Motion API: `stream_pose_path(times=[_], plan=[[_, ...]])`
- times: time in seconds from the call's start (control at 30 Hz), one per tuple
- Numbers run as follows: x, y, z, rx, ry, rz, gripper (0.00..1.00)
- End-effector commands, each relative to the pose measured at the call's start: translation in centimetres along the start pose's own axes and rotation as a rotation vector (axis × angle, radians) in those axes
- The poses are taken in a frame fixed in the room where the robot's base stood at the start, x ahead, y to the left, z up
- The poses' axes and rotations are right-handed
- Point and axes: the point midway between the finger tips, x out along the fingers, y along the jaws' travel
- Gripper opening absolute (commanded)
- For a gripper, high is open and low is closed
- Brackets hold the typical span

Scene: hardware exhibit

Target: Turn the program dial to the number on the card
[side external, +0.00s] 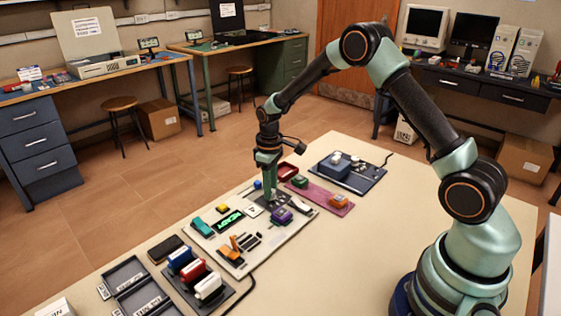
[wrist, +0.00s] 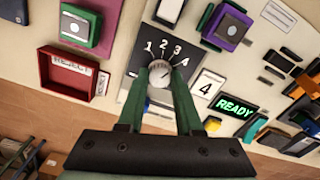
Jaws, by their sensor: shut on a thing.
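The program dial (wrist: 160,72) is a round grey knob on a dark plate (wrist: 146,47) in the wrist view, with the numbers 1, 2, 3 and 4 printed in an arc above it. My gripper (wrist: 160,76) is shut on the dial, one green finger on each side. I cannot tell for sure which number the dial's pointer faces. A white card (wrist: 207,85) with the number 4 lies just right of the dial plate. In the side view my gripper (side external: 270,200) reaches down onto the panel and mostly hides the dial. The card (side external: 252,210) shows just left of it.
A lit green READY display (wrist: 237,106) and a yellow button (wrist: 212,124) sit near the card. A purple block (wrist: 228,26) and a red tray (wrist: 72,75) flank the dial plate. Red, white and blue blocks (side external: 193,271) stand at the table's front left. The table's right side is clear.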

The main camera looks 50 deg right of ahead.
Motion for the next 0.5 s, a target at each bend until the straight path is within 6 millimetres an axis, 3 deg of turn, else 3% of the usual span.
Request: stream_pose_path(times=[0.5], plan=[[-0.03,-0.01,-0.07,0.285,0.002,0.0,0.0]])
